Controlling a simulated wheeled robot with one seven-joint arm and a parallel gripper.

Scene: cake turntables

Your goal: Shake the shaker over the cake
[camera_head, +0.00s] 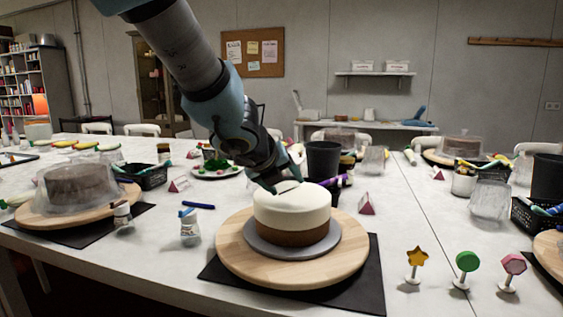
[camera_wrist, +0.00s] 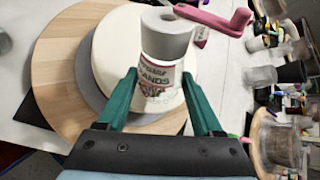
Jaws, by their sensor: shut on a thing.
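The cake (camera_head: 291,212), white on top and brown below, sits on a grey plate (camera_head: 272,254) on a round wooden turntable (camera_head: 250,270) in the head view. In the wrist view, my gripper (camera_wrist: 160,75) has its green fingers on either side of a small shaker (camera_wrist: 163,42) with a grey end and a printed label, and is shut on it. The white cake top (camera_wrist: 120,50) shows behind the shaker. In the head view, my gripper (camera_head: 279,186) is over the cake's top; the shaker cannot be made out there.
A blue-topped jar (camera_head: 189,229) and another small jar (camera_head: 122,214) stand left of the turntable. A covered cake (camera_head: 75,188) is further left. A dark cup (camera_head: 323,160) stands behind the cake. Star, round and hexagonal topper pieces (camera_head: 467,262) stand at the front right.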

